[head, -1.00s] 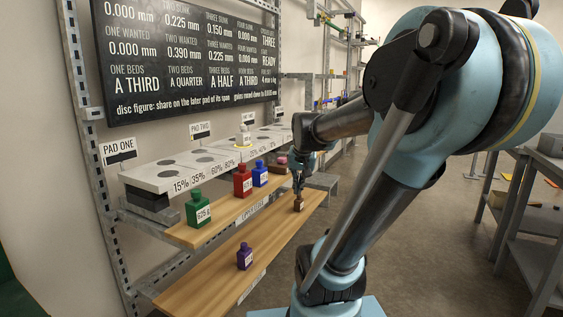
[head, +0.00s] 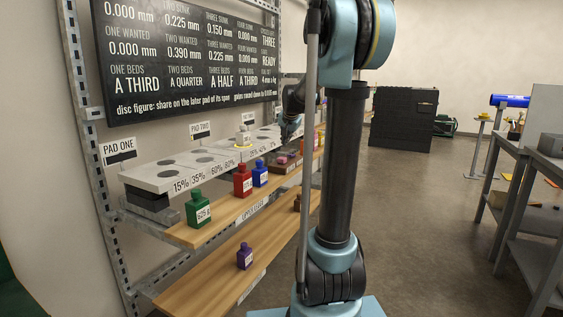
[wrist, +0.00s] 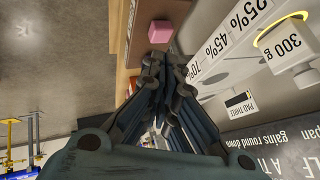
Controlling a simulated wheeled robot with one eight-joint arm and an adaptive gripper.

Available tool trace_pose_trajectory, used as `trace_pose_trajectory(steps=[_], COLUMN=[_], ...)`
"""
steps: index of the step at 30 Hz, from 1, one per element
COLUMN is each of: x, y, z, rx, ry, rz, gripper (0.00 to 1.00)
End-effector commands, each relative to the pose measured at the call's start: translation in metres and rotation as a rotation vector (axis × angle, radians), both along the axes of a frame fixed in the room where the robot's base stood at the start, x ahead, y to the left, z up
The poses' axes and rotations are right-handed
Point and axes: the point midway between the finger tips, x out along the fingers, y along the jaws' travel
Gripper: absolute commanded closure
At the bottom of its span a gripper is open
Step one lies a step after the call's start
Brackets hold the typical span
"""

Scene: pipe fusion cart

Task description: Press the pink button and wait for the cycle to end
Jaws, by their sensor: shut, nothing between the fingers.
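A pink block-shaped button (wrist: 160,32) shows in the wrist view just beyond my fingertips. In the head view my gripper (head: 288,136) is above the far end of the shelf, partly hidden by my arm. The wall board (head: 185,55) shows "READY" in its right column.
Green (head: 198,208), red (head: 242,181) and blue (head: 260,174) bottles stand on the upper shelf. A purple bottle (head: 244,256) is on the lower shelf. Grey pads (head: 165,176) with a 300 g weight (wrist: 290,45) run along the wall.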

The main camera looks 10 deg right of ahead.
Motion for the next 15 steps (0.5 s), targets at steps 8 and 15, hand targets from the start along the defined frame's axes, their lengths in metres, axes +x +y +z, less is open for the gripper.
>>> trace_pose_trajectory(steps=[8, 15], x=[0.071, 0.095], y=[-0.002, -0.003], z=[0.009, 0.011], rx=[0.062, 0.086], ry=[-0.07, -0.097], rz=[-0.071, -0.096], gripper=[1.0, 1.0])
